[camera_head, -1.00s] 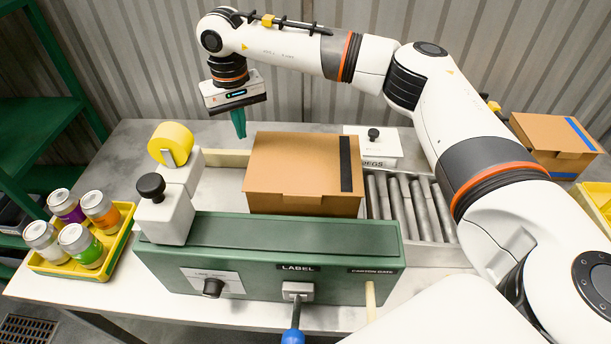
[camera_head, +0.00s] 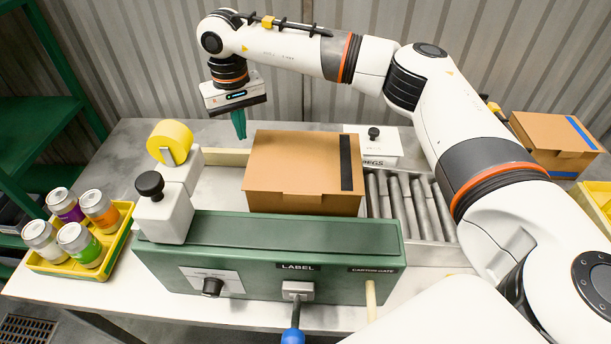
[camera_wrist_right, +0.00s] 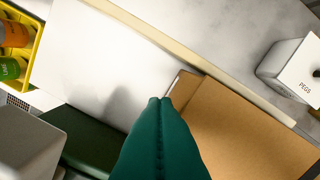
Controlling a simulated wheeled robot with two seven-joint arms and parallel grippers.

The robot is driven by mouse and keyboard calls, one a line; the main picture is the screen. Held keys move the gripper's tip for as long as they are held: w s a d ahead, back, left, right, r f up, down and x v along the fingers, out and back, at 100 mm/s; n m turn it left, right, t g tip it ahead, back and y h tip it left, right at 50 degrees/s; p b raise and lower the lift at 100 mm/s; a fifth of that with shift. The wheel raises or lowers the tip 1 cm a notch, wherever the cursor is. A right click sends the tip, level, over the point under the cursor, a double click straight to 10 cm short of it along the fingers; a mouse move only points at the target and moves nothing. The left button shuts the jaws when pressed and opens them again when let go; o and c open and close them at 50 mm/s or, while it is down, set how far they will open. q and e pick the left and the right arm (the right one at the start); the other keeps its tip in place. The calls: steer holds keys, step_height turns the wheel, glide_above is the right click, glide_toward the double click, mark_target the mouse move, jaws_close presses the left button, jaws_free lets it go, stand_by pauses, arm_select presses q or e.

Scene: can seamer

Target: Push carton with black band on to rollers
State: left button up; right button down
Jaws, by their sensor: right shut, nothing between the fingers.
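The carton with the black band (camera_head: 300,165) is a closed brown box lying flat behind the green machine. Its black band runs along its right end, beside the rollers (camera_head: 410,205). In the right wrist view the carton (camera_wrist_right: 250,130) fills the lower right, with its band out of view. My right gripper (camera_head: 239,131) has shut green fingers pointing down, just behind the carton's far left corner. In the right wrist view the fingers (camera_wrist_right: 160,103) are together and empty beside the carton's left edge; whether they touch it I cannot tell. My left gripper is not seen.
The green machine (camera_head: 270,255) with label and gate levers stands in front of the carton. A pale rail (camera_head: 226,157) runs behind it. A white PEGS box (camera_head: 372,146) is at the back right. A yellow tray of cans (camera_head: 118,240) is at left. A blue-banded carton (camera_head: 556,142) is far right.

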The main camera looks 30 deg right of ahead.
steer(key=shift+f+b, duration=1.85)
steer(key=shift+f, duration=0.75)
steer(key=shift+f, duration=0.1)
steer(key=shift+s+d, duration=0.1)
steer(key=shift+d, duration=0.05)
